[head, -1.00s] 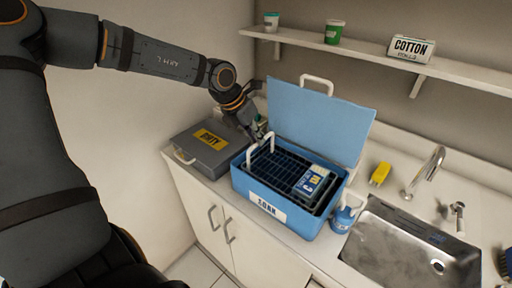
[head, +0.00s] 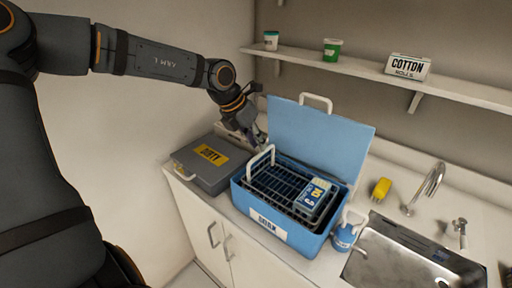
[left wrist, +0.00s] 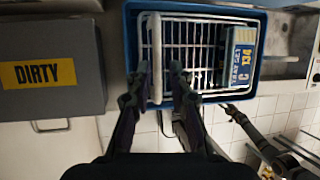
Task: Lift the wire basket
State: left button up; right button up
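The wire basket (head: 262,184) sits inside an open blue box (head: 245,203) on the counter. Its white handle (head: 259,158) stands up on the left side, and the basket also shows in the left wrist view (left wrist: 195,55). A blue and white labelled pack (head: 313,193) lies in its right part. My left gripper (head: 258,143) is open and empty near the handle. In the left wrist view, its fingers (left wrist: 159,72) lie to either side of the handle's line; contact cannot be told. A dark arm, probably my right one, shows at lower right there; its gripper's state is unclear.
A grey case (head: 192,177) marked DIRTY stands left of the blue box. The raised blue lid (head: 318,132) is behind the basket. A shelf (head: 375,68) runs above.

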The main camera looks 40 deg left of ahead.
pick_arm(q)
notch_tip(320, 180, up, 8)
jog(key=shift+s, duration=0.15)
dwell(0.4)
